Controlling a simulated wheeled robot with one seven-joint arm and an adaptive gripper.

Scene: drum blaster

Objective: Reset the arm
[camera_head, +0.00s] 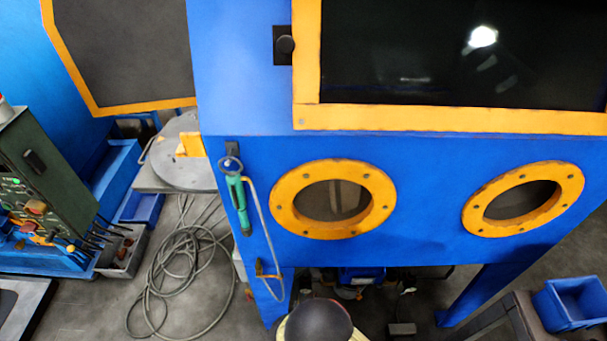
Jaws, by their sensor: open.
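A dark rounded part with a pale rim shows at the bottom middle of the head view; it looks like a link of my own arm. My gripper is not visible in this view. The blue blast cabinet (430,150) stands in front of me. It has two yellow-ringed glove ports, the left port ring (283,205) and the right port ring (469,216), and a dark window (400,60) in a yellow frame above them.
A teal-handled tool (238,200) hangs on the cabinet's left front. A coiled grey hose (150,290) lies on the floor at left. A green control box (45,170) stands far left. A blue bin (570,305) sits at the lower right.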

